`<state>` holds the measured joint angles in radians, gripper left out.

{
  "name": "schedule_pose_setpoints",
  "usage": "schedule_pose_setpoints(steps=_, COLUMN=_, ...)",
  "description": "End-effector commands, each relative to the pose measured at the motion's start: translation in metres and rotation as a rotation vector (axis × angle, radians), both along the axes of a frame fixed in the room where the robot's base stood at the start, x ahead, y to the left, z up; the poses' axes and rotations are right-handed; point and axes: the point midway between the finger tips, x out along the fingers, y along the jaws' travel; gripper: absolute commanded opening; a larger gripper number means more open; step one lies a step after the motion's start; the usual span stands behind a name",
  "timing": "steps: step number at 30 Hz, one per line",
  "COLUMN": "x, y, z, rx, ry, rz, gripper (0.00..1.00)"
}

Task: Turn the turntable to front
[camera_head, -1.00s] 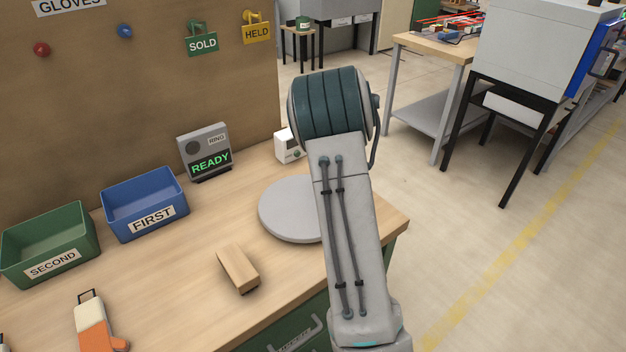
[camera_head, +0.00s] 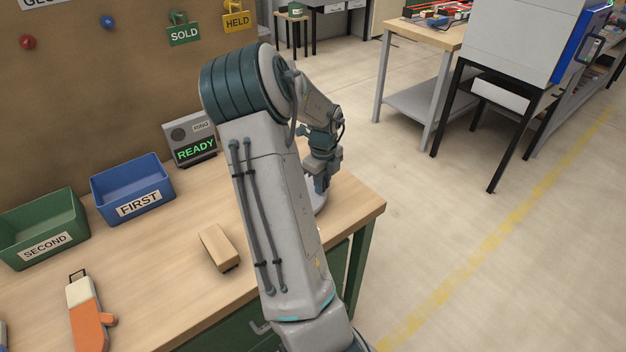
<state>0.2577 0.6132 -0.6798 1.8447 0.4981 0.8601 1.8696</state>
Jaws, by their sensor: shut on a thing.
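The turntable (camera_head: 319,203) is a light grey round disc on the wooden bench near its right edge. My arm hides most of it, and only a small part of its right side shows. My gripper (camera_head: 321,187) points down at the turntable's far right part, its fingers small and partly hidden. It is shut on the turntable, though the exact spot it holds is hard to make out. Which way the turntable faces cannot be seen.
A wooden block (camera_head: 219,247) lies on the bench left of my arm. A blue FIRST bin (camera_head: 133,190), a green SECOND bin (camera_head: 42,228) and a READY display (camera_head: 190,140) stand behind.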

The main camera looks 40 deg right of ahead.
Motion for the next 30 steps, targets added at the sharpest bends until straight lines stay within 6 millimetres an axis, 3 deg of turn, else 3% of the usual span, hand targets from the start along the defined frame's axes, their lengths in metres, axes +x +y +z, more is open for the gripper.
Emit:
schedule_pose_setpoints(steps=11, x=-0.001, y=0.001, z=0.0, rx=0.003, ry=0.001, rz=-0.009, gripper=0.0)
schedule_pose_setpoints(steps=12, x=-0.001, y=0.001, z=-0.001, rx=0.003, ry=0.001, rz=-0.008, gripper=0.23)
schedule_pose_setpoints(steps=14, x=-0.001, y=0.001, z=0.0, rx=0.002, ry=0.001, rz=-0.007, gripper=0.39)
schedule_pose_setpoints(steps=15, x=-0.001, y=0.001, z=0.0, rx=0.002, ry=0.001, rz=-0.006, gripper=0.41)
schedule_pose_setpoints(steps=25, x=0.0, y=0.0, z=0.004, rx=0.0, ry=-0.001, rz=-0.005, gripper=0.41)
schedule_pose_setpoints(steps=30, x=0.001, y=0.0, z=0.029, rx=-0.003, ry=-0.003, rz=-0.004, gripper=0.41)
